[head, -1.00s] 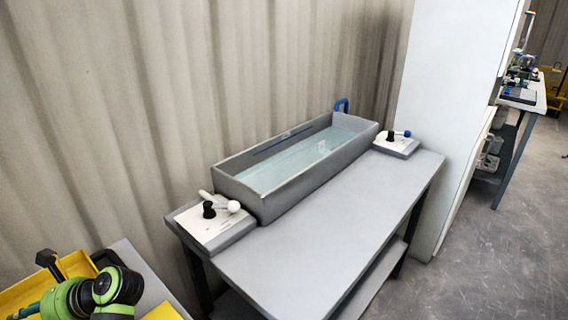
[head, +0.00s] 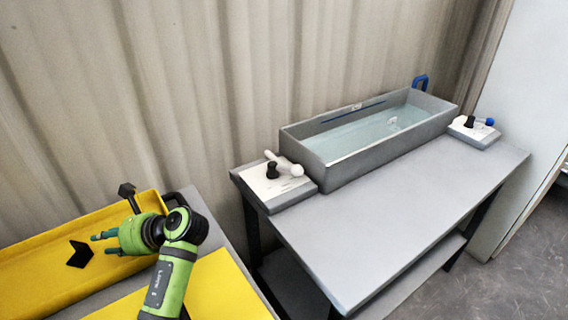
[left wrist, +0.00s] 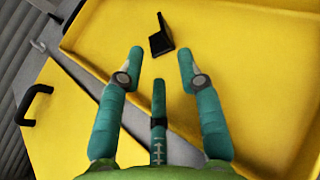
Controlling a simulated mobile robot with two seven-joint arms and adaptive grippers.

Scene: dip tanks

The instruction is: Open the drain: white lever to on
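The white lever (head: 296,170) with a round white knob sits on a white plate with a black hub, on a grey block (head: 275,188) at the left end of the tank. A blue-knobbed lever (head: 488,122) sits on a similar block at the tank's right end. The grey tank (head: 375,150) holds clear water. My left gripper (head: 100,244) is far left of the white lever, over a yellow tray. Its teal fingers are spread and empty in the left wrist view (left wrist: 160,68). My right gripper is not in view.
The yellow tray (head: 30,258) holds a black angled piece (head: 80,254). A blue pipe (head: 420,82) rises behind the tank. The grey table (head: 400,205) is clear in front of the tank. A gap separates the two tables. A corrugated wall stands behind.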

